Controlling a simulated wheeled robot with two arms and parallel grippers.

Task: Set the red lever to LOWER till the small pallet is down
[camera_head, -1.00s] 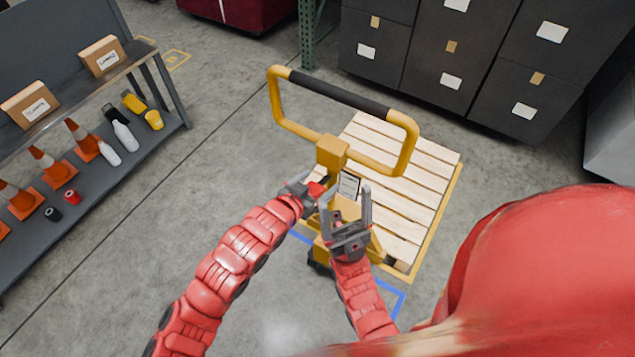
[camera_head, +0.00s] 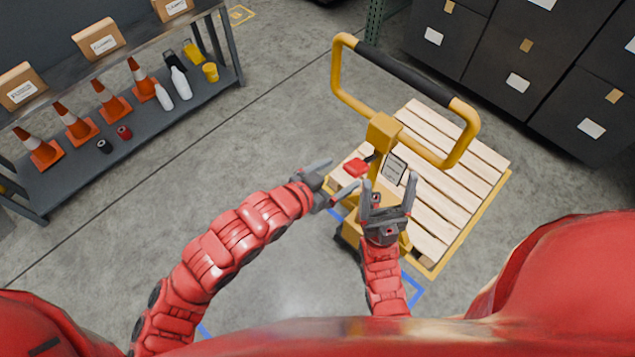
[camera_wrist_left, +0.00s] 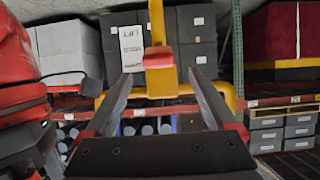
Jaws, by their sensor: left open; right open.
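The red lever (camera_head: 356,167) sticks out to the left of the yellow pallet jack's column (camera_head: 382,134). In the left wrist view the red lever (camera_wrist_left: 158,57) is ahead, between and beyond the open fingers. My left gripper (camera_head: 340,178) is open just below and left of the lever, apart from it. My right gripper (camera_head: 389,192) is open and empty in front of the column, near the small label plate (camera_head: 395,168). The wooden pallet (camera_head: 455,190) lies behind the jack; its height above the floor is hard to tell.
A grey shelf (camera_head: 150,130) with traffic cones, bottles and boxes stands at the left. Dark cabinets (camera_head: 480,60) stand at the back right. The jack's looped handle (camera_head: 410,80) rises above the column. The floor (camera_head: 270,130) between shelf and jack is clear.

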